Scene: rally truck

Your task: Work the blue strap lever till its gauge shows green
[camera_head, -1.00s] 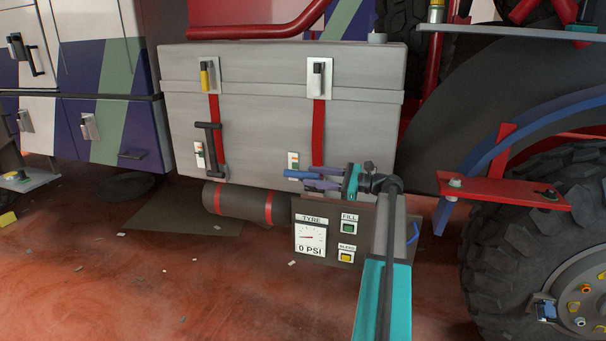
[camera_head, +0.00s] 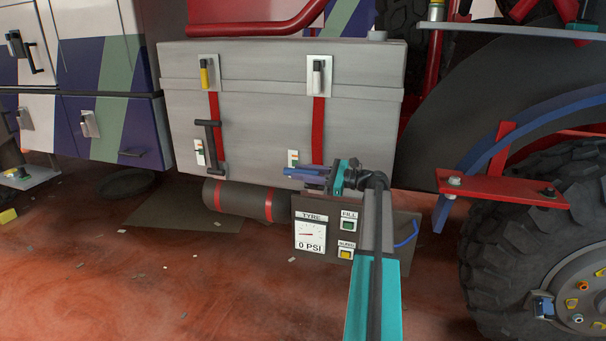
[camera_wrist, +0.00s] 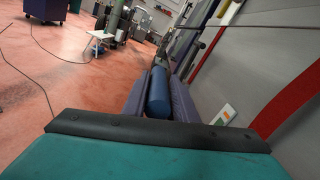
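The blue strap lever (camera_head: 296,172) is low on the front of the grey box, at the lower end of the right red strap. In the wrist view the blue lever (camera_wrist: 158,92) lies lengthwise between my two purple fingers. My gripper (camera_head: 314,179) reaches in from the right, and its fingers look closed against both sides of the lever. A small white gauge (camera_head: 293,158) with coloured marks sits just above the lever. It also shows in the wrist view (camera_wrist: 223,115); its reading is too small to tell. The lever's pivot is hidden behind my gripper.
The grey box (camera_head: 260,120) has a second red strap with a black lever (camera_head: 210,145) at left. A tyre panel (camera_head: 312,262) stands just below my gripper. A red bracket (camera_head: 500,190) and a large wheel (camera_head: 540,240) are at right. Floor at front left is mostly clear.

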